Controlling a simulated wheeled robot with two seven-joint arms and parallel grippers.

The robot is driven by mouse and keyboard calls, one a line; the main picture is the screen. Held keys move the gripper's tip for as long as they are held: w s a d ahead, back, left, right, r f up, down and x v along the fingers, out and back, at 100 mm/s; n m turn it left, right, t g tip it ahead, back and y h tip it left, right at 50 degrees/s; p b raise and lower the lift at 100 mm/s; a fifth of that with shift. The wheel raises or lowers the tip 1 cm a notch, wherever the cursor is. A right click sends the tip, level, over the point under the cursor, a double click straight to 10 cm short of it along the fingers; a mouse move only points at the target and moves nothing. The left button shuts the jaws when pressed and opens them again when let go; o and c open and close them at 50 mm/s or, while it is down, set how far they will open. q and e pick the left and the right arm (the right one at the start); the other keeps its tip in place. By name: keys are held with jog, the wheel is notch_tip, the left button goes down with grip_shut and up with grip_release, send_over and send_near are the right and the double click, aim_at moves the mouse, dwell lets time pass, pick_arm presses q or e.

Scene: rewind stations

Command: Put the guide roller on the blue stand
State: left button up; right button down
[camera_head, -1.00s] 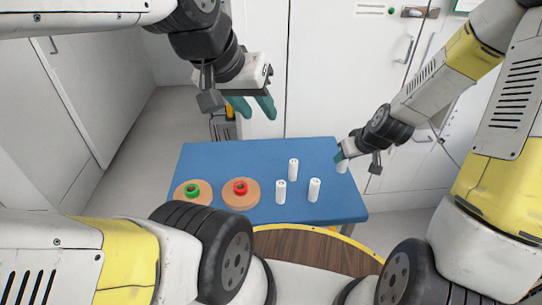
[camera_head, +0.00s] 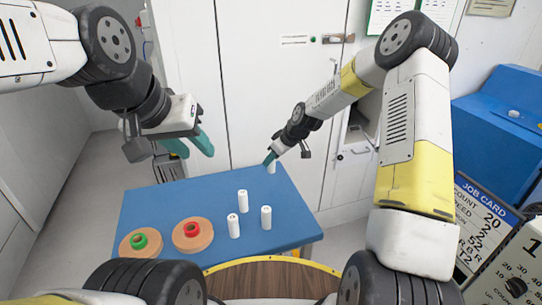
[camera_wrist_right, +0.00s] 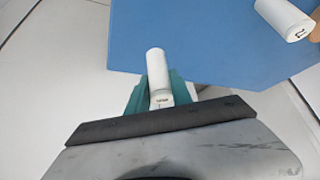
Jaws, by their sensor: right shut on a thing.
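My right gripper (camera_head: 271,160) is shut on a white guide roller (camera_head: 271,169) by the far right corner of the blue table. In the right wrist view the held roller (camera_wrist_right: 156,72) stands between the teal fingers, with the table edge just beyond. Several other white rollers, such as this one (camera_head: 242,201), stand upright on the table. My left gripper (camera_head: 190,146) is open and empty, above the table's far left side. A blue stand-like unit (camera_head: 495,105) is at the far right, partly cut off, with a small white round piece on top.
The blue table (camera_head: 165,205) also carries two tan discs, one with a green core (camera_head: 140,241) and one with a red core (camera_head: 192,230). A job card board (camera_head: 480,225) stands before the blue unit. A round wooden top (camera_head: 270,282) is nearest me.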

jog(key=shift+w, duration=0.3)
jog(key=shift+w+f, duration=0.2)
jog(key=shift+f, duration=1.6)
jog(key=c, duration=1.1)
grip_release()
jog(key=shift+f, duration=0.1)
jog(key=shift+c, duration=0.2)
